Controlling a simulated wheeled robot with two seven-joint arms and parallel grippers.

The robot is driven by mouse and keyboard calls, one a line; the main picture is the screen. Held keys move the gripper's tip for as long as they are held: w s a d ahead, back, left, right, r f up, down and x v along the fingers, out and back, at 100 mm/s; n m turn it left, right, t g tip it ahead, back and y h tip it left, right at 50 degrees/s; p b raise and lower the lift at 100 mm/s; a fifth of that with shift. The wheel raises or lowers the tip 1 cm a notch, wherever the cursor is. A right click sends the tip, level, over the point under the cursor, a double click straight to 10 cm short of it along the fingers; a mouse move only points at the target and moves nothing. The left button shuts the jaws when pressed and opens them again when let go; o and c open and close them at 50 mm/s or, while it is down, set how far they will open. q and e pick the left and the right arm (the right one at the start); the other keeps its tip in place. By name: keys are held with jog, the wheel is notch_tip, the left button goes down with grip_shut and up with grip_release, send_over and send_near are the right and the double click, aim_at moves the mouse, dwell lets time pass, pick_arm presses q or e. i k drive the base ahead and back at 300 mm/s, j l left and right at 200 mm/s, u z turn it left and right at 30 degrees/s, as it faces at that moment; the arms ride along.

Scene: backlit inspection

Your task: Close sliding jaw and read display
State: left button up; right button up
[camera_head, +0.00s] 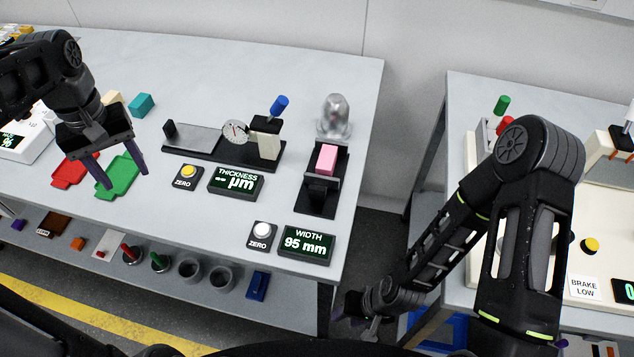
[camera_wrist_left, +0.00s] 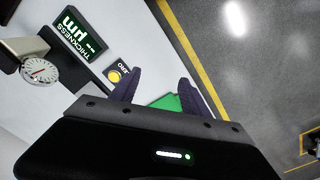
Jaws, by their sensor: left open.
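The black width fixture (camera_head: 313,203) stands near the table's right side. A pink block (camera_head: 326,158) sits in it, with a dark jaw (camera_head: 322,187) on the near side; whether the jaw touches the block is unclear. The width display (camera_head: 305,245) reads 95 mm. My left gripper (camera_head: 127,180) is open and empty above the green tray (camera_head: 120,180), well left of the fixture. Its open fingers also show in the left wrist view (camera_wrist_left: 160,78). My right gripper (camera_head: 364,318) hangs low beyond the table's right edge; its fingers are unclear.
A dial gauge (camera_head: 235,131) with a blue-topped lever (camera_head: 279,105) stands between my left gripper and the width fixture. The thickness display (camera_head: 236,184), yellow zero button (camera_head: 188,171) and white zero button (camera_head: 263,230) lie in front. A clear dome (camera_head: 335,115) stands behind the fixture.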

aim_at(319, 184)
jog(key=k+j+z, duration=0.3)
jog(key=z, duration=0.15)
jog(key=k+j+z, duration=0.25)
jog(key=z, duration=0.25)
jog(key=k, duration=0.1)
